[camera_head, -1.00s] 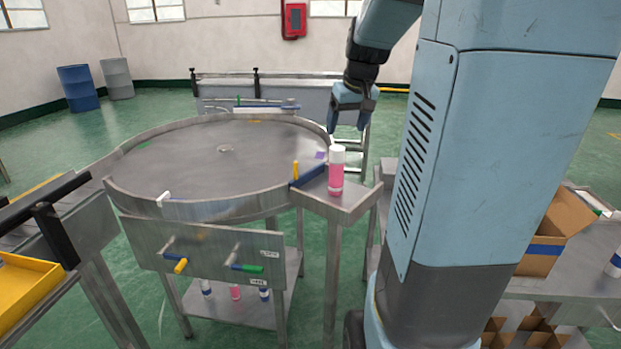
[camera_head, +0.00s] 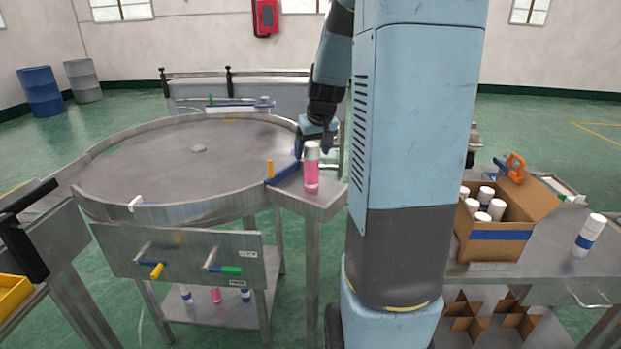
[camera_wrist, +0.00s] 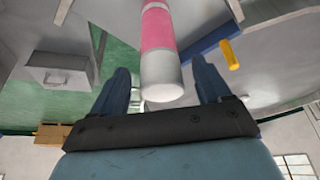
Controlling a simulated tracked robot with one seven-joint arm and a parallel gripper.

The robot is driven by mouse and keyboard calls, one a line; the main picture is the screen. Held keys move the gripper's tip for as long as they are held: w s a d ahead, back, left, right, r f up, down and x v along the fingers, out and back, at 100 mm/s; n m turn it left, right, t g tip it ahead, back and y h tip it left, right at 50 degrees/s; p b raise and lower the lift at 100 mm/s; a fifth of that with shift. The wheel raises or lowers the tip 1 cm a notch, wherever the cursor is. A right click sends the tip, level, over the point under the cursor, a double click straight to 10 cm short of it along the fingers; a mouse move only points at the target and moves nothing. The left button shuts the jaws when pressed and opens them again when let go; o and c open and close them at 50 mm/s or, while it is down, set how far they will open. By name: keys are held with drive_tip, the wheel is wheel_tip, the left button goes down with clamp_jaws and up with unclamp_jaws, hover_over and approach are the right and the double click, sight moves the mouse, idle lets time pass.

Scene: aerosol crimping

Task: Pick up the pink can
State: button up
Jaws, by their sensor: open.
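The pink can (camera_head: 312,175) has a white cap and stands upright on the small metal side shelf (camera_head: 322,204) at the right of the round table. In the wrist view the pink can (camera_wrist: 158,40) appears upside down, its white cap reaching between my fingers. My gripper (camera_wrist: 165,88) is open, with one blue finger on each side of the cap and a gap to both. In the head view my gripper (camera_head: 316,140) is at the cap's height, just behind the can, and partly hidden by it.
A blue guide bar (camera_head: 284,172) and a yellow peg (camera_head: 270,169) are close left of the can. The large round table (camera_head: 180,165) is mostly bare. At right, an open cardboard box (camera_head: 490,246) holds several white-capped cans, and a blue-banded can (camera_head: 588,236) stands beside it.

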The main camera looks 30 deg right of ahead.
drive_tip(key=shift+x, duration=1.55)
drive_tip(key=shift+a, duration=0.1)
drive_tip(key=shift+c, duration=0.4)
clamp_jaws()
